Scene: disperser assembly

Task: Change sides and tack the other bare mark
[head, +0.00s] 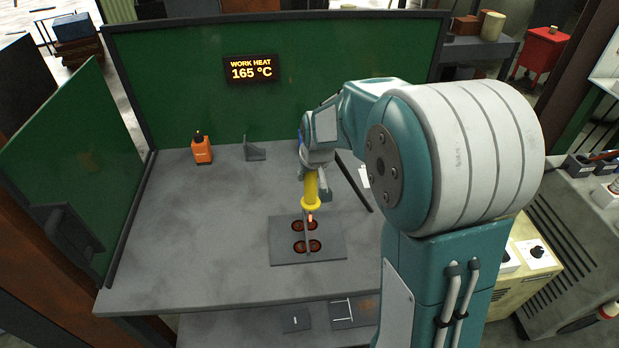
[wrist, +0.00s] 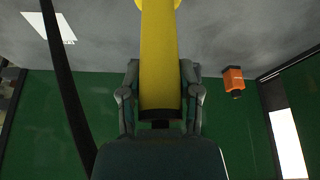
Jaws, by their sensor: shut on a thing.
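My gripper (head: 314,190) is shut on a yellow torch (head: 311,188), which points down over the grey base plate (head: 330,253). The torch also fills the middle of the wrist view (wrist: 158,55), between the two fingers. Its tip has a small orange glow close to the top of a thin upright piece (head: 307,240) on the plate. Dark reddish round marks (head: 300,247) lie on both sides of this piece, in a nearer and a farther pair. The torch and its tip partly cover the farther pair. I cannot tell which marks are bare or whether the tip touches anything.
A display (head: 251,69) reads "WORK HEAT 165 °C". Green screens (head: 180,80) close the back and left. A black bar (head: 354,183) slants right of the torch. The bench's left half is mostly clear.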

